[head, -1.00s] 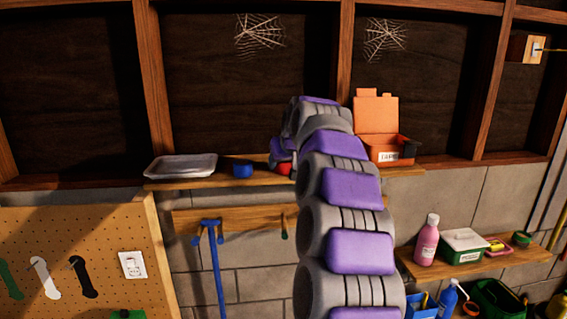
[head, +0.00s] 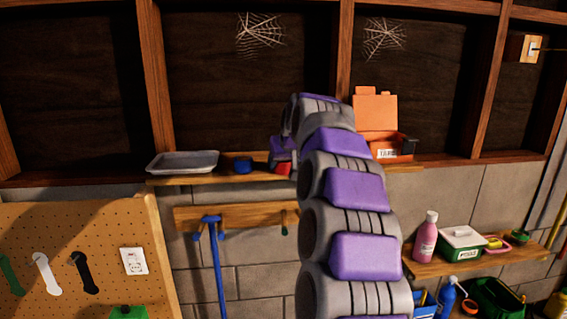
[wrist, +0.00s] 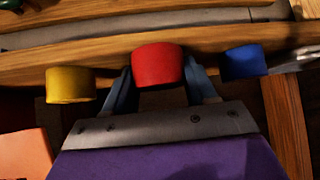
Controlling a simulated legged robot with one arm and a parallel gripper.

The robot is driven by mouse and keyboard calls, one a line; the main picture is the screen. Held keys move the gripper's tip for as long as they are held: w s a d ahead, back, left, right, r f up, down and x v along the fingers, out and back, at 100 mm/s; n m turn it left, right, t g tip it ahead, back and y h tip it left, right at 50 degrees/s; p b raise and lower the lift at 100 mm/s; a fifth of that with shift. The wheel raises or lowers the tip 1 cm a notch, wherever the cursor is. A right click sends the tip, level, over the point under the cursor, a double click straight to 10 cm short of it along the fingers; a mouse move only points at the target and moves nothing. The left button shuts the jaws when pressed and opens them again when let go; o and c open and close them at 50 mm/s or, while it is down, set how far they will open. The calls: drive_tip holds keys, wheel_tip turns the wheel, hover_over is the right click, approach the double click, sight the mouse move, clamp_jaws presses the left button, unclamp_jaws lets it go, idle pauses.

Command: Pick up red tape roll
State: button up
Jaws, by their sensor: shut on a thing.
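The red tape roll (wrist: 158,65) sits between the two fingers of my gripper (wrist: 160,84) in the wrist view. The fingers are shut on it from both sides. In the head view, a small part of the red tape roll (head: 283,168) shows at the upper shelf, just below my gripper (head: 282,155). My arm hides most of that spot. I cannot tell whether the roll still touches the shelf.
A yellow roll (wrist: 70,85) and a blue roll (wrist: 243,62) stand on either side in the wrist view. On the upper shelf (head: 205,180) are a white tray (head: 183,161) and an open orange box (head: 391,148). A lower shelf (head: 480,262) at right holds a pink bottle (head: 425,238).

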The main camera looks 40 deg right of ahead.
drive_tip(key=o, duration=1.1)
drive_tip(key=shift+d, duration=0.4)
drive_tip(key=shift+f, duration=0.1)
drive_tip(key=shift+a, duration=0.1)
drive_tip(key=b+v, duration=0.2)
drive_tip(key=v, duration=1.5)
